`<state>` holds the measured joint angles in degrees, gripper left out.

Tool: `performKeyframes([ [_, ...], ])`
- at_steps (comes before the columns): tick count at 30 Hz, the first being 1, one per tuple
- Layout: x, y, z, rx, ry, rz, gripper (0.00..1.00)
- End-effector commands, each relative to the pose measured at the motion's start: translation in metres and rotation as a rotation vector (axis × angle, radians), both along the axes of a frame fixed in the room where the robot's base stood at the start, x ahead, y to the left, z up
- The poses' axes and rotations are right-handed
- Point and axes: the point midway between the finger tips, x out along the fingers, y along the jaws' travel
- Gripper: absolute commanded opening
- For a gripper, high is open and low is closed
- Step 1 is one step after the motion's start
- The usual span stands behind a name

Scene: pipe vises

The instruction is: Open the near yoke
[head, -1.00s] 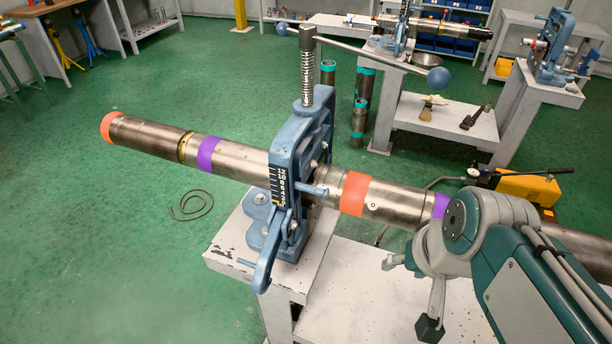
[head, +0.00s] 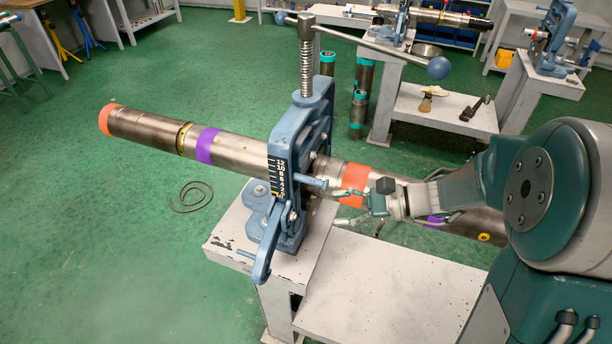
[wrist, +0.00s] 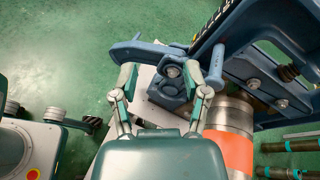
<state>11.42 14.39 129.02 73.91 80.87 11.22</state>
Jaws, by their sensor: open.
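The near blue yoke (head: 290,125) stands upright around a long steel pipe (head: 243,147). Its screw (head: 307,65) and crossbar (head: 365,43) rise above it. A blue peg (head: 310,182) sticks out of its near side, and a blue lever (head: 267,248) hangs at its lower left. My gripper (head: 338,207) is open and empty, just right of the yoke, in front of the orange band. In the wrist view my gripper (wrist: 172,72) has its fingers spread toward the yoke's base. The peg (wrist: 217,65) shows close to the right finger; whether they touch is unclear. The lever (wrist: 140,52) lies beyond the tips.
The yoke stands on a white bench (head: 375,290) with a clear lower top to the right. The pipe runs behind my arm. Other benches and vises stand farther back.

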Motion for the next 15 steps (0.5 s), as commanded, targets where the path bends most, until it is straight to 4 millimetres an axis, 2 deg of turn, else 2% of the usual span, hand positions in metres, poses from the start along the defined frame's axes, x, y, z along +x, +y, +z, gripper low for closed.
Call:
performKeyframes([
  [3, 0.027, -0.007, -0.012, 0.134, 0.087, -0.105, 0.60],
  [7, 0.052, -0.017, -0.023, 0.253, 0.151, -0.206, 0.60],
  [12, 0.067, -0.025, -0.031, 0.331, 0.187, -0.275, 0.60],
  [15, 0.070, -0.023, -0.031, 0.339, 0.189, -0.280, 0.60],
])
